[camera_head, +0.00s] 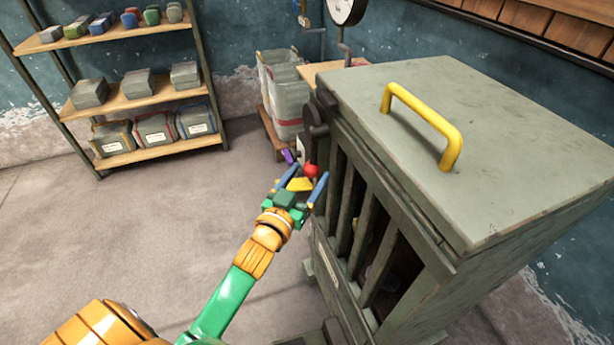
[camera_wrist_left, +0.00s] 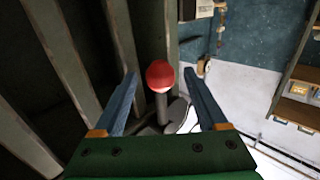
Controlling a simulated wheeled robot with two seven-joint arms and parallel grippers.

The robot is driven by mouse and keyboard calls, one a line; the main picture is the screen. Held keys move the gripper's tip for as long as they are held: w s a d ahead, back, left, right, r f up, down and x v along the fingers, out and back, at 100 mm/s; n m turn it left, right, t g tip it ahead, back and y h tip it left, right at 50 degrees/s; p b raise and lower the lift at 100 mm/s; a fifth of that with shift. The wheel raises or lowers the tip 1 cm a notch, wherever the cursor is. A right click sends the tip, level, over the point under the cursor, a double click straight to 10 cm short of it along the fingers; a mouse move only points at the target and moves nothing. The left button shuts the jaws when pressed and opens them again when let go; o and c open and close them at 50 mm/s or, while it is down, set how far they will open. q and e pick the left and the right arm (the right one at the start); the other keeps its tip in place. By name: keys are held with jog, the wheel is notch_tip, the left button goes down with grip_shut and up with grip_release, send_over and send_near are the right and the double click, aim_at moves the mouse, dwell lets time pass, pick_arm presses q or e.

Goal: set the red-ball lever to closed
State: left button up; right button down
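The red-ball lever's ball (camera_head: 311,171) shows at the front left edge of the grey-green slatted cabinet (camera_head: 490,130). In the left wrist view the red ball (camera_wrist_left: 160,76) tops a dark rod (camera_wrist_left: 162,108) rising from a dark round base. My left gripper (camera_head: 306,177) is open at the lever. In the wrist view its two blue fingers (camera_wrist_left: 159,74) stand on either side of the ball, with a gap on each side. The lever's lower part is hidden by the gripper in the head view. My right gripper is not in view.
A yellow handle (camera_head: 424,122) stands on the cabinet top. Upright slats (camera_head: 360,225) line the cabinet front beside my gripper. A shelf rack (camera_head: 140,98) with boxes stands at the back left. Pale containers (camera_head: 284,95) stand behind the lever. The floor (camera_head: 150,215) at left is clear.

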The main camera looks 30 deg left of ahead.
pick_arm(q)
grip_shut()
dwell(1.2)
